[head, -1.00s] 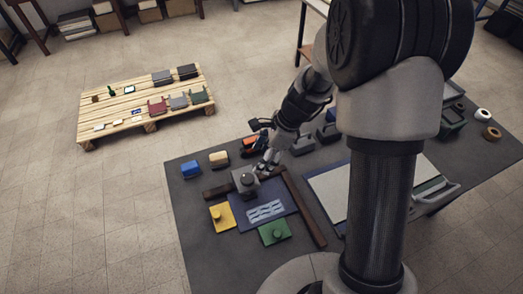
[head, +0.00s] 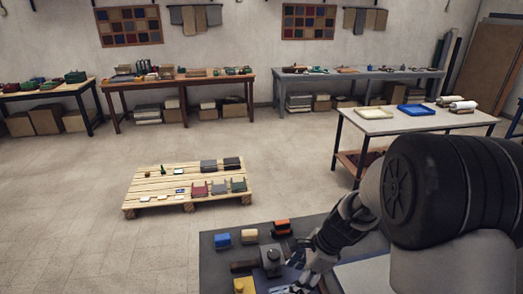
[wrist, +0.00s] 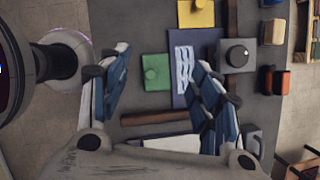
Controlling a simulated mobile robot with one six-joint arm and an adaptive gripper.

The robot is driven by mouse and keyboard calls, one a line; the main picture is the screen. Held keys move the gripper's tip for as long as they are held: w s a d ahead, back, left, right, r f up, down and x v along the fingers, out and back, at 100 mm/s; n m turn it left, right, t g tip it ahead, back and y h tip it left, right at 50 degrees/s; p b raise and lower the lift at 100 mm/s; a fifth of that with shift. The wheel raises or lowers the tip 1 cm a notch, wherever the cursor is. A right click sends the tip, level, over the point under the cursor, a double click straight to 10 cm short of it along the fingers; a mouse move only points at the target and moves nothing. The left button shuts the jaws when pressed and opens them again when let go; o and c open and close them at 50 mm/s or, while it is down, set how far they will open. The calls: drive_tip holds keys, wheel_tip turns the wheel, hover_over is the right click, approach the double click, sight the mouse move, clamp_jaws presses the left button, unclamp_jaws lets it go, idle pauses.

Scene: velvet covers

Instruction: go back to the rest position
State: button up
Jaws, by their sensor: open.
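My gripper (wrist: 160,62) is open, with its two blue-and-grey fingers spread wide and nothing between them in the wrist view. In the head view my gripper (head: 308,280) hangs over the dark work mat at the lower edge, partly cut off. A grey block with a round knob (wrist: 236,54) stands apart from the fingers, beyond the right one. A dark blue sheet with a pale wavy patch (wrist: 184,72) lies below the gripper, partly hidden by the right finger. A green block with a knob (wrist: 155,72) lies below the gap between the fingers.
A yellow block (wrist: 196,12), a brown bar (wrist: 155,117) and a blue block (head: 222,239) lie on the dark mat (head: 215,270). A wooden pallet (head: 140,190) with small goods stands on the floor beyond. A white-topped table (head: 370,124) stands at the right. Open floor lies left.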

drive_tip(key=s+r+n+t+h+b, duration=0.1)
drive_tip(key=s+r+n, duration=0.3)
drive_tip(key=r+n, duration=0.15)
drive_tip(key=s+r+n+h+b, duration=0.1)
drive_tip(key=s+r+n, duration=0.25)
drive_tip(key=r, duration=0.25)
drive_tip(key=s+d+r+n+t+h+b, duration=0.1)
drive_tip(key=s+d+r+n, duration=0.1)
drive_tip(key=s+n, duration=0.3)
drive_tip(key=s+d+r+n+t+h+b, duration=0.1)
drive_tip(key=s+d+r+n, duration=0.1)
drive_tip(key=s+n, duration=0.3)
drive_tip(key=s, duration=0.3)
drive_tip(key=shift+d+t, duration=0.25)
drive_tip(key=shift+t, duration=0.15)
